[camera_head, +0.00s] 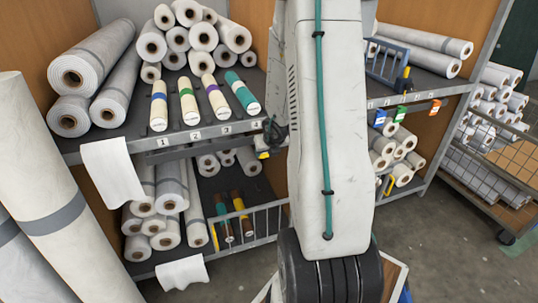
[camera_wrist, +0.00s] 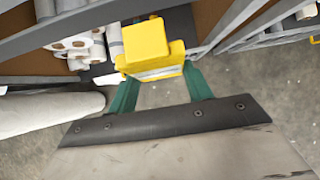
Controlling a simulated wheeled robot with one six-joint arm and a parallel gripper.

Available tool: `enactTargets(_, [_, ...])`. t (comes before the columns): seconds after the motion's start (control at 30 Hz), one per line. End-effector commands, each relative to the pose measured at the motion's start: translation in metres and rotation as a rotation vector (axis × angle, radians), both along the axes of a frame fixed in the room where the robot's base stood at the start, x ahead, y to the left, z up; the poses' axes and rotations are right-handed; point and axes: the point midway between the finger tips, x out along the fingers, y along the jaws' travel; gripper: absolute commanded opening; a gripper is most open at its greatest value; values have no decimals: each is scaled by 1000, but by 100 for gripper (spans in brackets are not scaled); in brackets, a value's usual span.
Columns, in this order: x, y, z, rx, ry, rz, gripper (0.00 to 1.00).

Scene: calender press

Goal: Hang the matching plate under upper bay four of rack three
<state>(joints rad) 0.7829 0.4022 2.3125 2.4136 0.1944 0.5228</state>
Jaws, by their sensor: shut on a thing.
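My gripper (camera_wrist: 159,76) shows green fingers in the wrist view, shut on a yellow block-like piece (camera_wrist: 146,45) with a pale lower edge. Its marking cannot be read. In the head view my arm hides most of the gripper; a small yellow patch (camera_head: 263,155) beside the arm, just below the upper shelf edge, seems to be the held piece. The upper shelf carries number labels 1 to 4; label 4 (camera_head: 257,124) sits next to my arm. The roll above it (camera_head: 242,92) has a broad teal band. Rolls with blue, green and purple bands lie to its left.
Blue (camera_head: 380,118), green (camera_head: 403,114) and orange (camera_head: 435,107) plates hang on the neighbouring rack to the right. A lower shelf with a wire rail (camera_head: 262,222) holds more rolls. A large roll (camera_head: 62,195) leans at the left. A mesh cart (camera_head: 500,180) stands far right.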

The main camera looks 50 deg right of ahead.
Motion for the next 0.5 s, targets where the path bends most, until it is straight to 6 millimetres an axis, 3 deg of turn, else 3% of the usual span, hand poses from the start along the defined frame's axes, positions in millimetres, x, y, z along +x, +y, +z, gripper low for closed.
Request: enactTargets(0.5, [31,-19,0,0,0,0,27])
